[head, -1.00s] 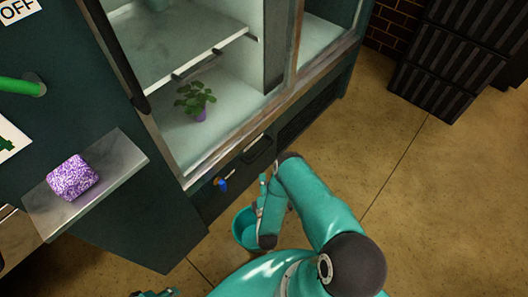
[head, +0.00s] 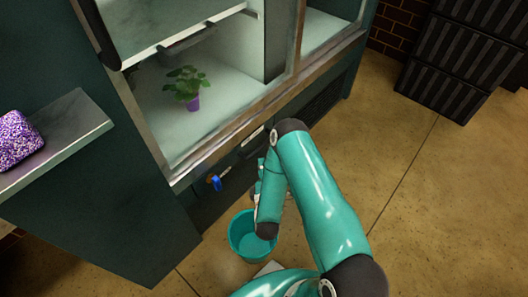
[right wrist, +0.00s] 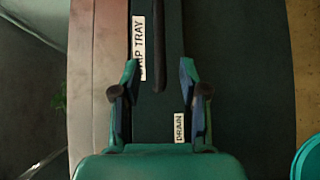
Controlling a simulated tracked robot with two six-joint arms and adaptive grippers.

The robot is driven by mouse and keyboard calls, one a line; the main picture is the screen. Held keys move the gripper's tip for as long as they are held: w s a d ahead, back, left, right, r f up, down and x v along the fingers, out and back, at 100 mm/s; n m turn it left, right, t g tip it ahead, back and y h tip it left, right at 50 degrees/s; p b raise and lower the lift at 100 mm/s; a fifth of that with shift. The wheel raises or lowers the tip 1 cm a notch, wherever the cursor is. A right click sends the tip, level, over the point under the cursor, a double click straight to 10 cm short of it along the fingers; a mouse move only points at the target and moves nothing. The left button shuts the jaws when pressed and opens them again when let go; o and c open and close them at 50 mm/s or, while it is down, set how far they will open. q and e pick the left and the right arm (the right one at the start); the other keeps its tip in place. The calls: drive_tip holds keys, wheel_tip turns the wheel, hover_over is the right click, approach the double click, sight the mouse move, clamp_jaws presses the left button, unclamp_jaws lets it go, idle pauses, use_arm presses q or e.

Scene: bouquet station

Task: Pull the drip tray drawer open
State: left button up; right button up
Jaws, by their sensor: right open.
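The drip tray drawer is a dark front low on the glass cabinet. Its white "DRIP TRAY" label (right wrist: 140,48) shows in the right wrist view, partly behind a finger. A dark bar handle (right wrist: 159,50) runs beside the label. My right gripper (right wrist: 159,76) is open and empty; the handle's lower end lies between the lines of its two fingers. I cannot tell how far off the handle is. In the head view the right gripper (head: 262,182) is in front of the low panel, partly hidden by its own arm. My left gripper is not in view.
A "DRAIN" label (right wrist: 179,128) and a blue tap (head: 215,182) are near the drawer. A teal bucket (head: 243,243) stands on the floor below. A potted plant (head: 187,87) is inside the cabinet. A purple block (head: 17,139) sits on the left shelf.

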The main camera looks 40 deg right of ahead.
sight(262, 146)
drive_tip(key=b+x, duration=0.1)
drive_tip(key=x, duration=1)
drive_tip(key=shift+w+d+b, duration=0.1)
drive_tip(key=shift+w+b, duration=0.05)
drive_tip(key=shift+b, duration=0.25)
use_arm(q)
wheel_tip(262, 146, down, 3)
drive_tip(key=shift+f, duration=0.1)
use_arm(e)
drive_tip(key=shift+f, duration=0.1)
clamp_jaws()
